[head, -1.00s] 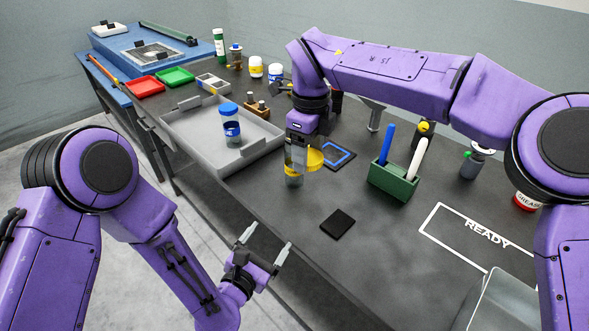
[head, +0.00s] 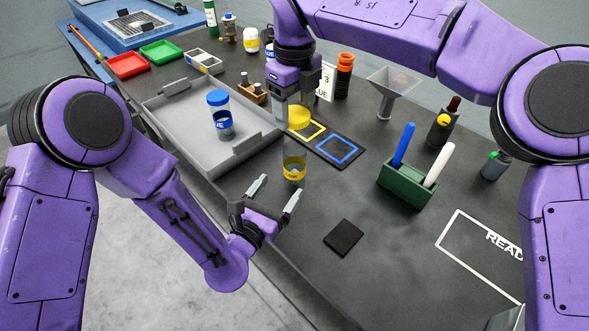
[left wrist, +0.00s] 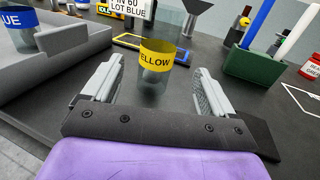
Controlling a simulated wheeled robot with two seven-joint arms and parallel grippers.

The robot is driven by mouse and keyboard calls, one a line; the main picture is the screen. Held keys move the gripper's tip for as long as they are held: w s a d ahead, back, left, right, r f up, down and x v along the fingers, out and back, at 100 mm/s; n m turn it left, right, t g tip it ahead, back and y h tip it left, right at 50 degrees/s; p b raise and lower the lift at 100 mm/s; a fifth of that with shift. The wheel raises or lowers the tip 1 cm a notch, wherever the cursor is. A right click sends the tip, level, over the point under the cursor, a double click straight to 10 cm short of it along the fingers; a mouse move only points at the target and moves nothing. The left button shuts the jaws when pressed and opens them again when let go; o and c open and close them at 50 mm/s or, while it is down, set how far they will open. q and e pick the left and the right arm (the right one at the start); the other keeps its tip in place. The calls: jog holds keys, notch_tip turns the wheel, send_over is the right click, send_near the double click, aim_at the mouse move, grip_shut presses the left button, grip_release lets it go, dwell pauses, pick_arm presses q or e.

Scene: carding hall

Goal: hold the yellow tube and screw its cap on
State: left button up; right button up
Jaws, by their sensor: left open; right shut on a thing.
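The yellow tube (head: 294,167), clear with a yellow label, stands upright and uncapped on the dark table. It also shows in the left wrist view (left wrist: 157,58). My left gripper (head: 281,187) is open just in front of it; in the left wrist view its fingers (left wrist: 160,78) point towards the tube from either side, not touching it. My right gripper (head: 292,116) is shut on the yellow cap (head: 303,117) and holds it above the tube. A finger hides part of the cap. Whether cap and tube line up I cannot tell.
A grey tray (head: 165,125) holding the blue-capped tube (head: 221,118) lies to the left. Behind the yellow tube is a mat with a blue square (head: 338,151). A green pen holder (head: 405,186) and a black pad (head: 343,238) are to the right.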

aim_at(290, 174)
pick_arm(q)
jog(key=x, duration=0.7)
jog(key=shift+w+f, duration=0.15)
pick_arm(e)
jog(key=shift+w+f, duration=0.15)
jog(key=shift+w, duration=0.1)
pick_arm(q)
jog(key=shift+w+d, duration=0.1)
jog(key=shift+w, duration=0.35)
pick_arm(e)
jog(key=shift+w+f, duration=0.1)
jog(key=shift+w, duration=0.05)
pick_arm(q)
jog(key=shift+s, duration=0.1)
jog(key=c, duration=1.6)
pick_arm(e)
notch_tip(290, 174, down, 5)
jog(key=shift+w, duration=0.15)
jog(key=shift+f, duration=0.85)
pick_arm(q)
grip_shut()
pick_arm(e)
jog(key=shift+f, duration=0.55)
